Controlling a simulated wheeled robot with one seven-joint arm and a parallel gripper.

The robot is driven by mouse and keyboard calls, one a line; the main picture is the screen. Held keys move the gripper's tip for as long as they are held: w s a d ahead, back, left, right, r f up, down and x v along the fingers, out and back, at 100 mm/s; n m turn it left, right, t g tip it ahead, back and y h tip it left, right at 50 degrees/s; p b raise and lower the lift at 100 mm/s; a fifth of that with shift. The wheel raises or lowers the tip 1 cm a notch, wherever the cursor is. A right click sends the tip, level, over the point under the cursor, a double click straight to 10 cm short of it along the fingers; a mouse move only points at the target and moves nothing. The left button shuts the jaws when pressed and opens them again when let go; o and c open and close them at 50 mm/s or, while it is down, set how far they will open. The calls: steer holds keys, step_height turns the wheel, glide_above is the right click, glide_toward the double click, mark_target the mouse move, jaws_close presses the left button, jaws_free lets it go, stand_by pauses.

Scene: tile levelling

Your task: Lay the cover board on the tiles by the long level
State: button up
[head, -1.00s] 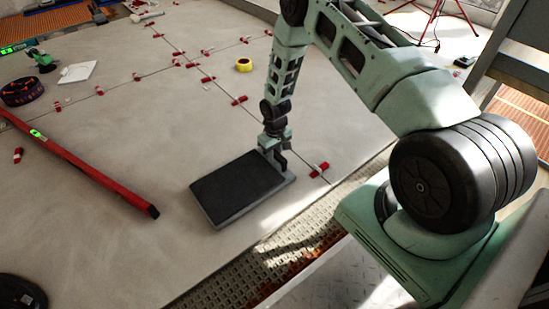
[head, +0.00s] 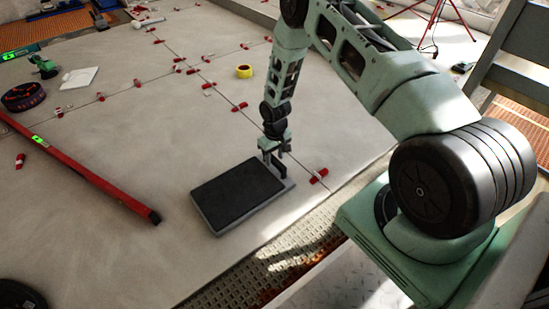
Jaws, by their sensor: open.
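The cover board (head: 238,195) is a flat slab with a dark top and a grey rim. It lies on the large pale tiles (head: 110,150), near their front edge. The long level (head: 80,168) is a red bar with a green vial, lying on the tiles to the left. A clear strip of tile separates its lower right end from the board. My gripper (head: 277,162) points down at the board's upper right edge. It is open; whether its fingers touch the board is too small to tell.
Several red levelling clips (head: 238,107) stand along the tile joints, one (head: 318,176) just right of the board. A yellow tape roll (head: 244,71) lies behind. A dark round coil (head: 23,96) and white sheet (head: 79,78) lie at left. A perforated strip (head: 290,255) borders the front.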

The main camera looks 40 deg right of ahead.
step_height(320, 180, up, 10)
steer(key=p, duration=0.5)
steer(key=s+a+r+n, duration=0.2)
steer(key=s+a+r, duration=0.1)
steer(key=a+r, duration=0.65)
steer(key=s+a+r+n, duration=0.1)
steer(key=s+a+r, duration=0.2)
steer(key=a+r, duration=0.7)
steer(key=s+a+r+n, duration=0.2)
steer(key=s+r, duration=0.5)
steer(key=s, duration=0.5)
steer(key=s+a+r+n, duration=0.2)
steer(key=s+a+r, duration=0.2)
steer(key=s+r, duration=0.3)
steer(key=s, duration=0.5)
steer(key=shift+s+a, duration=0.35)
steer(key=shift+s, duration=0.05)
step_height(320, 180, up, 46)
steer(key=p, duration=4.6)
